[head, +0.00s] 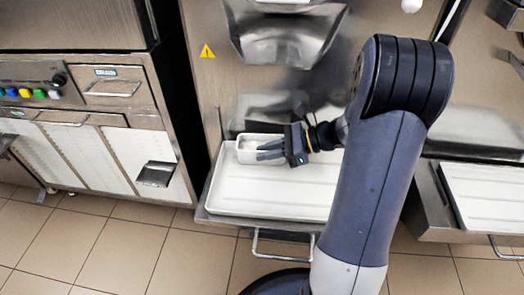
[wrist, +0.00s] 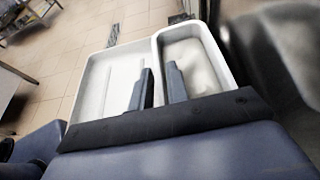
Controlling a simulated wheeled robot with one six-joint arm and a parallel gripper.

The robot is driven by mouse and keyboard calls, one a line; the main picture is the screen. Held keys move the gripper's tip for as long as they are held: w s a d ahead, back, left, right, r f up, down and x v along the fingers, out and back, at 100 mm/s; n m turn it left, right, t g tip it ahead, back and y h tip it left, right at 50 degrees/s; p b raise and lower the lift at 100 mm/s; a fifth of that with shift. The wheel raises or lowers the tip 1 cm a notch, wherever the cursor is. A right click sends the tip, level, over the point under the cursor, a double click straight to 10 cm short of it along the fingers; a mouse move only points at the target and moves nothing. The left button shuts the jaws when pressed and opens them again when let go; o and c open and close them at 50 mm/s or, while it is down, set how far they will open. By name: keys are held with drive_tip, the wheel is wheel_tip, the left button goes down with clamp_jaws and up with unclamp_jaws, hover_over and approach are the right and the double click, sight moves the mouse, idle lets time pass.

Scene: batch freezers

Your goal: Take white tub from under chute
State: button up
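The white tub (head: 246,158) is a small open box standing at the back left of a wide white tray, below the steel chute (head: 285,45). It also shows in the wrist view, on the right (wrist: 203,30), with pale contents or a pale floor inside. My gripper (head: 259,151) reaches in from the right at the tub's front wall. In the wrist view its two fingers (wrist: 160,68) straddle that wall, one inside the tub and one outside over the tray. The gap between them is narrow, about the wall's thickness, so they look shut on it. The tub appears level.
The white tray (head: 265,195) sits on a steel shelf, with a metal handle (head: 280,243) in front. The freezer front (head: 215,90) rises close behind the tub. Another tray (head: 490,195) stands to the right, and a cabinet (head: 100,150) to the left. The tiled floor in front is clear.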

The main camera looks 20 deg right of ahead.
clamp_jaws()
